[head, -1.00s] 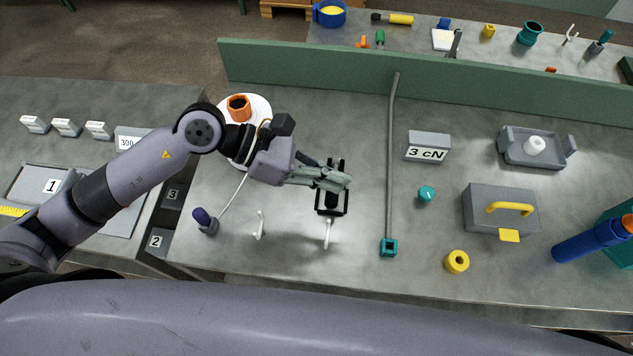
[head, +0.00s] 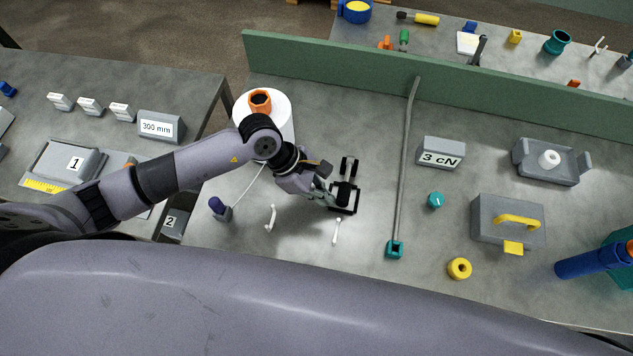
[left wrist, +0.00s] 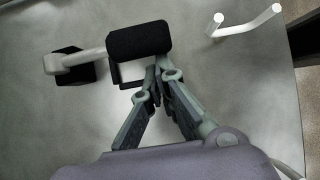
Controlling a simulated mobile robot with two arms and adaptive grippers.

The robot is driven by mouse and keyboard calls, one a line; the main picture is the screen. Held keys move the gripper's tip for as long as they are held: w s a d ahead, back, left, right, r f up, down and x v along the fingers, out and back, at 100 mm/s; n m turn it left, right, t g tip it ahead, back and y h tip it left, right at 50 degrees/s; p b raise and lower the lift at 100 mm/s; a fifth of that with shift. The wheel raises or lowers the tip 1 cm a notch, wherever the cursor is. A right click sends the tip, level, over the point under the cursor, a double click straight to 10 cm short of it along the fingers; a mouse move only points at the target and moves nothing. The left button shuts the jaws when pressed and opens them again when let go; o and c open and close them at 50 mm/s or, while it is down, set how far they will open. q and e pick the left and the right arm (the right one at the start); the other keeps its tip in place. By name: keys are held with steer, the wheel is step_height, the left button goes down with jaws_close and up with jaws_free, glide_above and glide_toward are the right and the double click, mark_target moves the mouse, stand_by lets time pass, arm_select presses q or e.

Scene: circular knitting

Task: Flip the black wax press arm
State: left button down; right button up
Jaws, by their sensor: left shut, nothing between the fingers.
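The black wax press (head: 352,186) stands on the grey bench in the middle of the head view, with dark parts at its far end and a square black frame at its near end. In the left wrist view a black pad (left wrist: 138,40) and part of a black frame lie just beyond the fingertips. My left gripper (head: 331,198) is at the press's left side, its fingers together and empty. Its fingertips (left wrist: 158,66) are close to the pad's lower right edge; I cannot tell whether they touch. My right gripper is out of view.
White hooked guides (head: 336,231) stand in front of the press. A white spool with an orange core (head: 260,101) stands behind my left arm. A grey rod (head: 405,160) on a teal base runs right of the press. The green wall (head: 450,95) closes the bench's back.

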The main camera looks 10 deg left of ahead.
arm_select(q)
steer(key=shift+d+f, duration=0.1)
steer(key=shift+f, duration=0.1)
steer(key=shift+r, duration=0.1)
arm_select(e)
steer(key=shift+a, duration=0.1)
arm_select(q)
steer(key=shift+r+g, duration=0.2)
steer(key=shift+g, duration=0.2)
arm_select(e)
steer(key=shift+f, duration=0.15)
